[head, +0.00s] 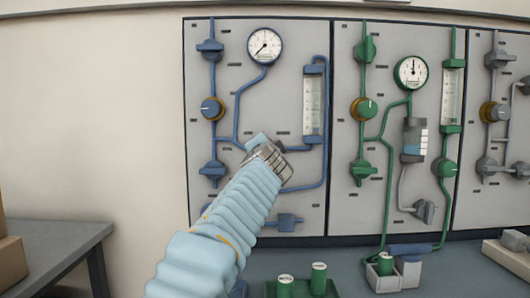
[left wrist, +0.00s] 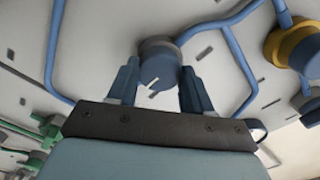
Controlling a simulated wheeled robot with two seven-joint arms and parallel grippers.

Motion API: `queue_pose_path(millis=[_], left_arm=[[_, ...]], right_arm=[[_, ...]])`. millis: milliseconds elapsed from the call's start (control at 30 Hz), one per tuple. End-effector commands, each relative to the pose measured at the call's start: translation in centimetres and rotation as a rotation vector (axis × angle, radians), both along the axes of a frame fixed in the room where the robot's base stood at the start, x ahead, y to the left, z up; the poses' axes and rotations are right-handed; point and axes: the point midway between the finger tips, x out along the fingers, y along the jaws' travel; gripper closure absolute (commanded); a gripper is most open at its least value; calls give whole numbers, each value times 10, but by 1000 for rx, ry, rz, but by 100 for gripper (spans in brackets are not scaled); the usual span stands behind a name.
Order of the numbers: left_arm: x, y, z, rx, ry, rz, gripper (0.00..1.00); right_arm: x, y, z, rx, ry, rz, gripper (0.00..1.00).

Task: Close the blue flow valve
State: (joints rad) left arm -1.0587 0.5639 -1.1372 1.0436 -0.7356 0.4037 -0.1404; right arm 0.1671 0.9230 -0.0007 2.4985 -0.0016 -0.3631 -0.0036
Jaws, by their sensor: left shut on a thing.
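The blue flow valve is a round blue knob (left wrist: 158,68) with a white mark on its face, seen in the left wrist view. My left gripper (left wrist: 160,92) has one finger on each side of the knob and is shut on it. There the gripper hides most or all of the knob. My right gripper is not in view.
A blue-rimmed gauge (head: 265,46) and a blue knob with a yellow collar (head: 212,109) are on the same panel. A green-piped panel (head: 385,50) adjoins it on the right. Green containers (head: 319,279) stand on the bench below. A grey table (head: 50,250) is at the left.

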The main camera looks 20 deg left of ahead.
Motion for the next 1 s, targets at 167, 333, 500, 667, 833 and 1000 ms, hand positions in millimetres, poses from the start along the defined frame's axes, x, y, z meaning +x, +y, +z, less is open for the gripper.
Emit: queue_pose_path(millis=[167, 333, 500, 667, 833, 1000], left_arm=[[0, 0, 0, 3, 1, 0, 42], [0, 0, 0, 2, 1, 0, 24], [0, 0, 0, 1, 0, 0, 24], [-7, -3, -2, 0, -1, -2, 24], [-36, -12, -6, -1, -3, -6, 24], [-76, -24, -7, -2, -2, -6, 24]], right_arm=[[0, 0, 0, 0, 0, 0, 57], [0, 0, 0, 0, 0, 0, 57], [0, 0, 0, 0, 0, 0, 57], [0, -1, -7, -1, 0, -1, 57], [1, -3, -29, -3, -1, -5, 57], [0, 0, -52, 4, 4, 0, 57]])
